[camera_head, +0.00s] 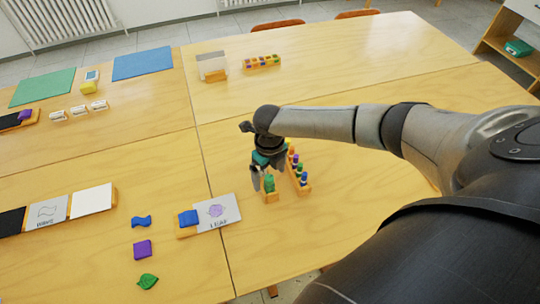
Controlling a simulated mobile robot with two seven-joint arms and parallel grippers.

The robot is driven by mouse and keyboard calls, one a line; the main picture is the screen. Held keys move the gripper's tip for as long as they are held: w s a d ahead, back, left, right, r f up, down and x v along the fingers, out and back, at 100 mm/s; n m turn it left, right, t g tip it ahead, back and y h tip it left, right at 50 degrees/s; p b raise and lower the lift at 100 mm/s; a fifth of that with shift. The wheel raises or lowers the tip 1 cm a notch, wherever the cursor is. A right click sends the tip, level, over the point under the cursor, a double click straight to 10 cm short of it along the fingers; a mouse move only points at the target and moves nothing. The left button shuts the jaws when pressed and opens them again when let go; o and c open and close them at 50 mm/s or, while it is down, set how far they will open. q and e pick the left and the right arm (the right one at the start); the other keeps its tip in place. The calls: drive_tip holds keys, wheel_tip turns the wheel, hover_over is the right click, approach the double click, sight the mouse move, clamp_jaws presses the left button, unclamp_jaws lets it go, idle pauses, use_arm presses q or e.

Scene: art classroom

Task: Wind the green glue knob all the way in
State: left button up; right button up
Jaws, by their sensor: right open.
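The green glue knob (269,183) stands upright on a small wooden block (271,197) near the middle of the table. My right gripper (268,186) comes down from above at the knob, its fingers open and pointing down. One finger shows to the left of the knob; the other is hard to make out. I cannot tell whether the fingers touch the knob. My left gripper does not show.
A wooden rack of several coloured glue sticks (303,184) stands just right of the knob. A leaf card (217,211) with a blue piece (188,218) lies to the left. Loose shapes include a purple square (142,249) and a green leaf (147,281). The table's front right is clear.

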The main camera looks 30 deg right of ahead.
idle(0.5)
drive_tip(key=shift+r+m+p, duration=0.1)
drive_tip(key=shift+m+p, duration=0.5)
drive_tip(key=shift+m, duration=0.3)
drive_tip(key=m+p, duration=0.1)
drive_tip(key=m, duration=0.2)
drive_tip(key=m+p, duration=0.2)
drive_tip(key=m, duration=0.4)
drive_tip(key=shift+m+p, duration=0.3)
drive_tip(key=c, duration=1.4)
drive_tip(key=shift+c, duration=0.2)
